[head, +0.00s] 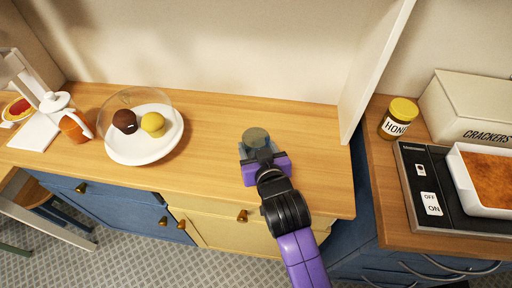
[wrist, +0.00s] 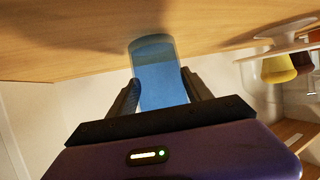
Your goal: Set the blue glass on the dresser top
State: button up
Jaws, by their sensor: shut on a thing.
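The blue glass (wrist: 160,80) is between the two dark fingers of my gripper (wrist: 160,92) in the wrist view. My gripper (head: 257,146) is shut on it. In the head view the glass shows as a greyish round top (head: 256,136) over the right part of the wooden dresser top (head: 310,155). Its lower part is mostly hidden by my gripper there. I cannot tell whether the glass touches the surface. The dresser below has blue and yellow drawers with brass knobs.
A white plate (head: 126,153) under a clear dome holds a brown and a yellow muffin. A white lamp-like thing (head: 58,102) and an orange jar (head: 75,128) stand at the left. A white upright panel (head: 372,75) borders the right, beyond it a honey jar (head: 397,119). The wood between plate and panel is clear around my gripper.

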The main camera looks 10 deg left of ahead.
jog(key=shift+f, duration=0.35)
jog(key=shift+f, duration=0.1)
jog(key=o, duration=1.6)
jog(key=shift+f, duration=0.1)
jog(key=shift+s+r, duration=0.1)
jog(key=shift+r, duration=0.1)
jog(key=v, duration=1.1)
jog(key=shift+s+d+r+b, duration=0.15)
jog(key=shift+s+b, duration=0.15)
jog(key=shift+s, duration=0.05)
